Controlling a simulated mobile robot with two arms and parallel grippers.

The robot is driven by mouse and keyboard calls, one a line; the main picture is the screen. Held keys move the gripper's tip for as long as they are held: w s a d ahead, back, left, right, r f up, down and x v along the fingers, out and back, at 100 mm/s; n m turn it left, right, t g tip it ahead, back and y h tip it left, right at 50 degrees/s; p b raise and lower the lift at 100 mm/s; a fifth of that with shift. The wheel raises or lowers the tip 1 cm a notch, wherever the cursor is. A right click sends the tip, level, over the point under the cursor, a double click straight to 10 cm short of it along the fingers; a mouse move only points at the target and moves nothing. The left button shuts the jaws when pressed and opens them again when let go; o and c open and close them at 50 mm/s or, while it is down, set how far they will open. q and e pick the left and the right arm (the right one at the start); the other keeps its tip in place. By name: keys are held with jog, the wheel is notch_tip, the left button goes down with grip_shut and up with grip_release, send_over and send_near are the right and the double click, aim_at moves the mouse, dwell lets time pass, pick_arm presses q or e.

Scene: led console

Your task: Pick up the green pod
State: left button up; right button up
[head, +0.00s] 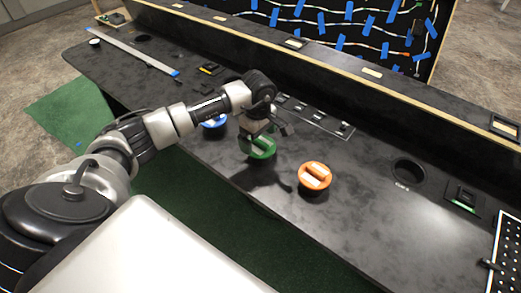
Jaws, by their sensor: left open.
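The green pod (262,151) is a round green piece with a pale bar on top, on the black console top near its front edge. My left gripper (259,139) is right above the green pod, pointing down, and hides part of it. It is open; I cannot tell whether its fingers touch the pod or straddle its bar. My right gripper is not in view.
An orange pod (315,177) sits to the right of the green one. A blue pod (214,122) sits to the left, partly behind my left arm. A round hole (408,169) and a panel with switches (318,120) lie further back. The front right of the console (400,225) is clear.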

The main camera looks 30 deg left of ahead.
aim_at(260, 149)
pick_arm(q)
jog(key=f, duration=0.2)
jog(key=f+p, duration=0.1)
jog(key=f, duration=0.1)
jog(key=shift+d+f, duration=0.1)
jog(key=shift+d, duration=0.25)
jog(key=shift+f, duration=0.65)
jog(key=c, duration=0.5)
jog(key=shift+r, duration=0.1)
